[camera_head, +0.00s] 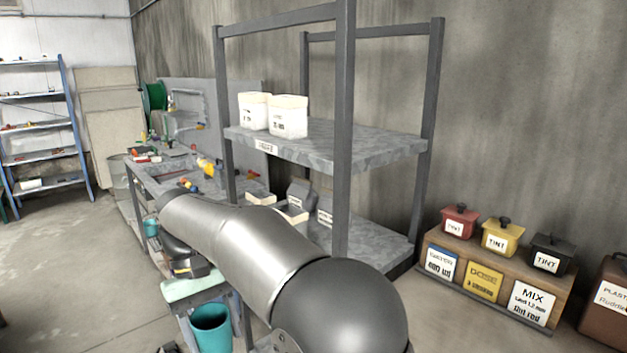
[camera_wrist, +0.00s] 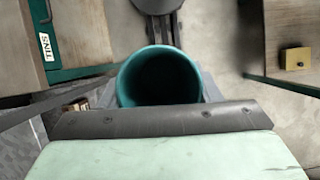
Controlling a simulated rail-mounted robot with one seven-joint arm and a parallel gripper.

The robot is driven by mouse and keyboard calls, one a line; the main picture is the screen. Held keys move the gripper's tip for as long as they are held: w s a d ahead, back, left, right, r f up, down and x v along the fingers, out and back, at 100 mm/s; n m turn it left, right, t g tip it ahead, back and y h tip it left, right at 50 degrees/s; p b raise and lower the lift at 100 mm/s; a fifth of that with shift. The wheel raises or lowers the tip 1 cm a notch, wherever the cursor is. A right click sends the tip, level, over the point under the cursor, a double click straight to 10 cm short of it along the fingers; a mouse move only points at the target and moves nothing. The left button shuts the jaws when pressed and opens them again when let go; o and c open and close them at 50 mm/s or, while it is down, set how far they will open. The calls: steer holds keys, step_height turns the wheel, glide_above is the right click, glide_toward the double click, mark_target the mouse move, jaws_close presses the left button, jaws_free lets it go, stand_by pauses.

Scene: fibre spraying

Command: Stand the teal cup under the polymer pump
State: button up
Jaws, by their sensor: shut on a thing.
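The teal cup (camera_head: 210,330) is at the bottom of the head view, below the pale green and dark end of my arm. My gripper (camera_head: 212,308) is shut on it, with grey parts on both sides of the cup. In the wrist view the cup (camera_wrist: 160,78) shows its round open mouth and dark inside, just beyond a dark bar. It looks about upright, with floor visible around it. The fingertips' contact is mostly hidden. I cannot pick out the polymer pump for certain; part of the workbench (camera_head: 150,185) is hidden behind my arm.
A grey rack (camera_head: 345,150) stands beside my arm, with two white tubs (camera_head: 288,117) on its shelf. A smaller teal container (camera_head: 151,227) stands by the bench. Tint pots (camera_head: 501,237) sit on a wooden stand at right. Open floor (camera_head: 70,270) lies at left.

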steer(key=d+m+y, duration=0.3)
steer(key=d+m, duration=0.4)
steer(key=d, duration=2.5)
steer(key=d+m+y, duration=0.3)
steer(key=d+m, duration=0.5)
steer(key=d, duration=2.5)
steer(key=shift+w+d+f+m, duration=0.15)
steer(key=shift+w+f+m, duration=0.05)
steer(key=shift+w+m, duration=0.1)
steer(key=shift+w+r, duration=0.1)
